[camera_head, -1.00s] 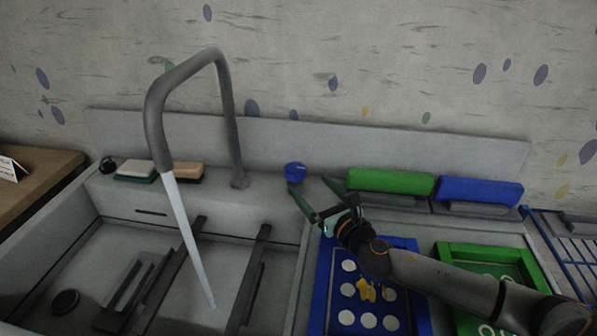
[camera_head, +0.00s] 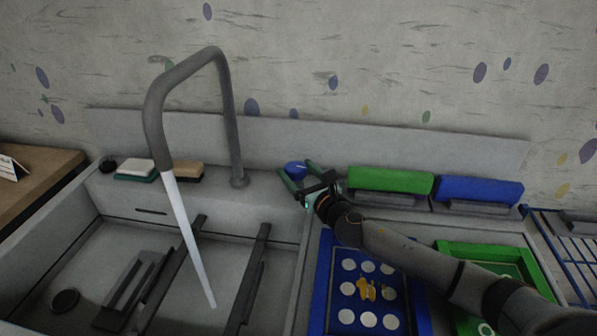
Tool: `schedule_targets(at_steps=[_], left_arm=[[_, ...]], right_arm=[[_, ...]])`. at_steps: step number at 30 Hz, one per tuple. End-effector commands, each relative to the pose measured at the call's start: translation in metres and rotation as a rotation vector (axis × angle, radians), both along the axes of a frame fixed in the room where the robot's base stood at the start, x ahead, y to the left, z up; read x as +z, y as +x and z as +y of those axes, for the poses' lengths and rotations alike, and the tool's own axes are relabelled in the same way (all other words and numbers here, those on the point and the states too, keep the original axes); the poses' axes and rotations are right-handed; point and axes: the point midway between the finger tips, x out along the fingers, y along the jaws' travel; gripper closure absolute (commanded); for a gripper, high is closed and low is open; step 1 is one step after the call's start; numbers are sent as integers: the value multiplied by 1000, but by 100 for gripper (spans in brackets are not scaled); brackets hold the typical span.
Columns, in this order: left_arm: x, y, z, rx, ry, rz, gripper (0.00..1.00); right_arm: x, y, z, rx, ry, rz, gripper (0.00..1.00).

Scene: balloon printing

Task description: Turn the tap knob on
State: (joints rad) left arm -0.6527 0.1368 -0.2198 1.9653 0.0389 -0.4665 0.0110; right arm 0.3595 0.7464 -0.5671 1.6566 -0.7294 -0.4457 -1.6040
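The blue tap knob (camera_head: 295,168) sits on the back ledge of the sink, right of the grey curved tap (camera_head: 228,120). A pale stream of water (camera_head: 188,238) runs from the tap's spout down into the sink. My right gripper (camera_head: 299,176) is at the knob, with its two green fingers spread apart, one on each side of it. I cannot tell whether the fingers touch the knob. My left gripper is not in view.
Green (camera_head: 390,181) and blue (camera_head: 480,191) blocks lie right of the knob. A blue frame with white discs (camera_head: 320,290) and a green frame (camera_head: 541,268) lie below my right arm. Sponges (camera_head: 188,172) sit on the ledge left of the tap.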

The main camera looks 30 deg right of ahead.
Motion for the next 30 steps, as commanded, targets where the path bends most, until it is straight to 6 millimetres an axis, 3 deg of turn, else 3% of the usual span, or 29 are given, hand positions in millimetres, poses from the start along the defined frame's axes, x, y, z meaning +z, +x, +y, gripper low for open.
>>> schedule_targets(at_steps=[2, 19, 30], left_arm=[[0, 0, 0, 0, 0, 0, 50], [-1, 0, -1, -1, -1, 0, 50], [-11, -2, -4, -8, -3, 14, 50]], right_arm=[[0, 0, 0, 0, 0, 0, 27], [0, 0, 0, 0, 0, 0, 90], [-1, 0, -3, 118, -3, 0, 91]])
